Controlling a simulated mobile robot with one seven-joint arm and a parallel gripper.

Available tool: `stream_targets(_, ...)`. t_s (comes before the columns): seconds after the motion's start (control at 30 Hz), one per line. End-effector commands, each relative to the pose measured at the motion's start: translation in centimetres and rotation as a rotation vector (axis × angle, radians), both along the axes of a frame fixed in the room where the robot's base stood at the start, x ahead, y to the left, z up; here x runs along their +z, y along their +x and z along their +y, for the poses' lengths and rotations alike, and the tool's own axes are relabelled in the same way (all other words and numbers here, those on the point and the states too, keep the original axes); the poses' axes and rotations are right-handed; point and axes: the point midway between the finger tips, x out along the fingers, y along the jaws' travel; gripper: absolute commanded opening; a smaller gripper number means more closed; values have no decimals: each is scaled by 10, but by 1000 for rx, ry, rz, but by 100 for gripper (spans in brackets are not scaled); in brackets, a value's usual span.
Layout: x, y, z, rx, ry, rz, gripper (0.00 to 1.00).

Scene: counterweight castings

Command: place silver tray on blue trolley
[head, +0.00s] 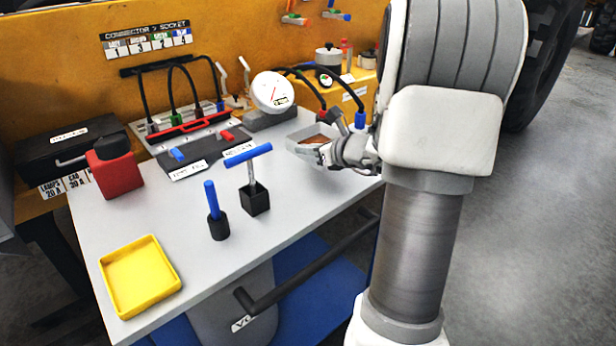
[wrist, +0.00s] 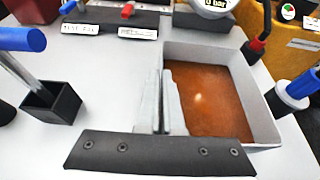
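The silver tray (head: 300,150) is a square, pale grey, open-topped box with a brown inside. It sits at the back right of the grey worktop, and it also shows in the wrist view (wrist: 262,92). My gripper (head: 325,150) is at the tray's near right side in the head view. In the wrist view its two fingers (wrist: 166,92) are close together, one on each side of the tray's wall, and appear shut on it. Blue trolley parts (head: 300,268) show under the worktop's front edge, with a dark handle (head: 315,263); my arm hides some of it.
A yellow tray (head: 140,276), a red container (head: 115,168) and two blue-handled tools in black holders (head: 217,225) (head: 256,199) stand on the worktop. A gauge (head: 272,92) and cable sockets line the back. The front middle of the worktop is clear.

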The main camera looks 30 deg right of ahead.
Motion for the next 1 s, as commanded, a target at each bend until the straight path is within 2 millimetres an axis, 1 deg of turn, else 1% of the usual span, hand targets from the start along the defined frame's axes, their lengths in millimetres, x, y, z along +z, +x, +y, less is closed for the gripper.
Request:
stream_targets(0.03,-5,-7,2,-1,0,-2,0)
stream_targets(0.1,-8,-13,5,-1,0,-2,0)
stream_targets(0.27,-15,-17,7,0,-1,-2,0)
stream_targets(0.5,-50,-17,6,0,1,-1,0)
stream_targets(0.77,-50,-16,7,1,-2,-2,0)
stream_targets(0.9,-54,-16,7,1,-2,-2,0)
stream_targets(0.93,-53,-16,7,0,-1,-1,9)
stream_targets(1.0,-53,-16,7,0,-1,-1,21)
